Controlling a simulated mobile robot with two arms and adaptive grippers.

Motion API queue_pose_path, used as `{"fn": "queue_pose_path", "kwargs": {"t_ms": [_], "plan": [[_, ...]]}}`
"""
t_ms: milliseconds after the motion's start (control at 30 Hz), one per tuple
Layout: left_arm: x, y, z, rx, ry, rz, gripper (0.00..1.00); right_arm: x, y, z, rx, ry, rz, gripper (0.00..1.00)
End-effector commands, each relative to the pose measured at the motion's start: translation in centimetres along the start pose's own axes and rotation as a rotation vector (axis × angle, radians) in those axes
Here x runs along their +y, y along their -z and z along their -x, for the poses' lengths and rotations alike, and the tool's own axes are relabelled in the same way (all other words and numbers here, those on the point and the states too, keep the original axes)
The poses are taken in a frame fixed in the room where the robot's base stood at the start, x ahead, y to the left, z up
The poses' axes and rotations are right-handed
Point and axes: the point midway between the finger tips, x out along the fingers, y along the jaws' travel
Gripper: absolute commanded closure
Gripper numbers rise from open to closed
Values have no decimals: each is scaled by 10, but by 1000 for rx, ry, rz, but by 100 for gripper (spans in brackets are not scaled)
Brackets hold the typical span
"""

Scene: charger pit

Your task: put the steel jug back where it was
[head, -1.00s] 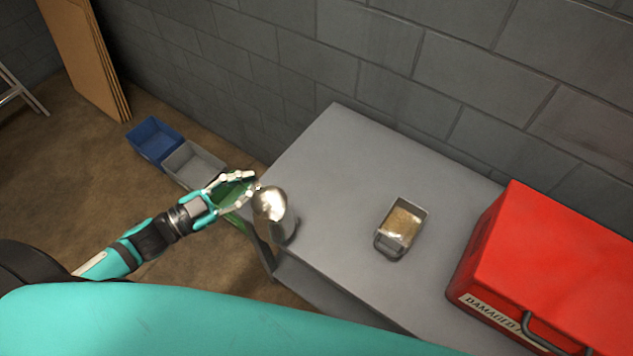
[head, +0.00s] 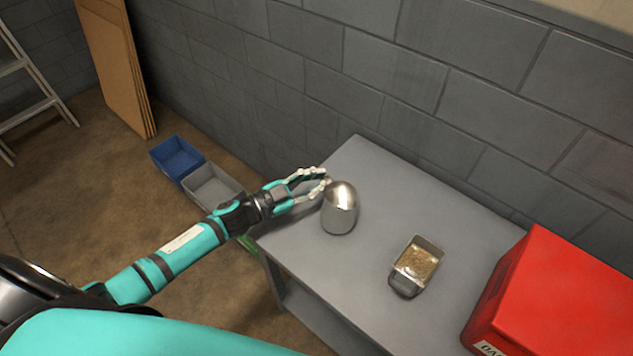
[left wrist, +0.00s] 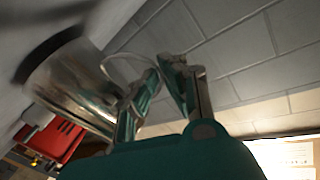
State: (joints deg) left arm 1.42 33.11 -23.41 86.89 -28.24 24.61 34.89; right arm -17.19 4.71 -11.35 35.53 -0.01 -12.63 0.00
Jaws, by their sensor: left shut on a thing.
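The shiny steel jug (head: 340,210) shows in the head view over the left part of the grey table (head: 385,175). My left gripper (head: 324,182) comes in from the left and is shut on the jug's handle side. In the left wrist view the jug (left wrist: 75,85) fills the left, with its thin looped handle (left wrist: 112,58) running to the fingers (left wrist: 158,75). The fingers hide part of the handle. I cannot tell whether the jug's base touches the table. My right gripper is not in view.
A small metal scoop-like container (head: 418,265) with tan contents lies on the table, right of the jug. A red box (head: 560,300) stands at the right. A blue bin (head: 176,157) and a grey bin (head: 211,187) sit on the floor. A block wall (head: 470,80) runs behind.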

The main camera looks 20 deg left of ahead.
Motion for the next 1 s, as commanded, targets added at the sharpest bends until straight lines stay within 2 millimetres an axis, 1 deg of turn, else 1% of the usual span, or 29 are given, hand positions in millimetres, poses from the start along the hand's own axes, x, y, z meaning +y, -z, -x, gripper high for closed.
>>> {"fn": "queue_pose_path", "kwargs": {"t_ms": [67,333,433,467,500,600,633,867,933,1000], "plan": [[2,-6,0,2,2,0,100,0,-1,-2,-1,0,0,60],[2,-6,0,3,0,-1,100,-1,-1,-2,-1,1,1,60],[4,-10,0,3,1,-1,100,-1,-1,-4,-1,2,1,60],[4,-10,0,1,0,-2,92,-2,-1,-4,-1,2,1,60],[4,-9,0,1,0,-2,87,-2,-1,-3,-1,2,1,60],[4,-9,0,1,0,-2,74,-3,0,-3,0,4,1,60],[4,-9,0,1,0,-2,71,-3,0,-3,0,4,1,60],[3,-8,0,1,0,-2,71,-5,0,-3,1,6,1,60],[2,-6,0,2,0,-2,71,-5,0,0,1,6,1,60],[2,-6,6,-1,0,-1,71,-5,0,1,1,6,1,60]]}}
